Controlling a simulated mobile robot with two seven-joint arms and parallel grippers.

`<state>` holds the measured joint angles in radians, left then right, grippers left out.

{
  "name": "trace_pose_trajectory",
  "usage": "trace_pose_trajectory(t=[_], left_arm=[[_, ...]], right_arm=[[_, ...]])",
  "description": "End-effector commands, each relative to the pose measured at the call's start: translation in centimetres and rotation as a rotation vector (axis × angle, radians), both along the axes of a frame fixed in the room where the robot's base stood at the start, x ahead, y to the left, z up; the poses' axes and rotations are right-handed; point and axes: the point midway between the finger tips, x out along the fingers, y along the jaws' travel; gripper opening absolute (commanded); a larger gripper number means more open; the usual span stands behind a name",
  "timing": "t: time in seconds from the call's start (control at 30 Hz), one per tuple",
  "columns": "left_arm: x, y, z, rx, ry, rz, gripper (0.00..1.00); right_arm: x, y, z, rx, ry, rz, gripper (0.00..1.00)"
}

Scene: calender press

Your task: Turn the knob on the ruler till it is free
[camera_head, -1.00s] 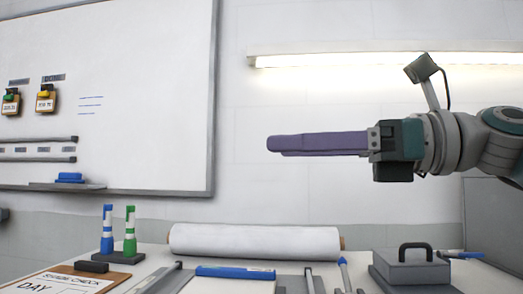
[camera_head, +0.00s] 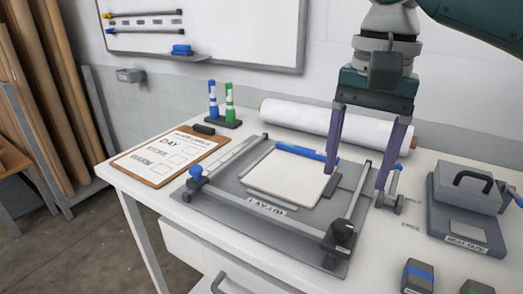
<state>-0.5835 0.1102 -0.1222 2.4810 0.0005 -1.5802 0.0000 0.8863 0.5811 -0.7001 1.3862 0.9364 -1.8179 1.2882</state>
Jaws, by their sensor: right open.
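A grey flat press board (camera_head: 220,196) lies on the white table. A pale bar with small marks (camera_head: 235,157), which looks like the ruler, runs along its left side. A blue knob (camera_head: 196,173) stands at the near end of that bar. My right gripper (camera_head: 356,181) points down over the right part of the board, its two purple fingers wide apart and empty. It is well to the right of the blue knob. A grey bar runs along the board's right side to a dark block (camera_head: 343,233), partly near the fingers. My left gripper is not in view.
A white sheet (camera_head: 285,180) with a blue bar (camera_head: 300,151) lies on the board. A clipboard (camera_head: 165,157) and two markers stand left. A paper roll (camera_head: 300,118) lies behind. A handled grey block (camera_head: 468,190) and small blocks (camera_head: 418,275) stand right.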

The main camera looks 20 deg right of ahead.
Motion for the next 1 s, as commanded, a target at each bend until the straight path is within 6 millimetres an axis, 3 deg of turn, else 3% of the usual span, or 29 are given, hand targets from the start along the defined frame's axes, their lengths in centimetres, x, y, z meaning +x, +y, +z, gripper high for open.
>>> trace_pose_trajectory(t=[0.17, 0.6, 1.0], left_arm=[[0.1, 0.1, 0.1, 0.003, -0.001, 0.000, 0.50], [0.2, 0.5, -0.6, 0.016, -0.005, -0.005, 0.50], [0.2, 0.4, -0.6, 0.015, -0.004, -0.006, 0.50]], right_arm=[[-0.3, -0.7, -1.4, -0.035, 0.016, 0.022, 0.71], [-0.3, -0.6, -9.0, -0.029, 0.013, 0.020, 0.71], [-0.3, -0.6, -9.9, -0.029, 0.011, 0.021, 0.71]])
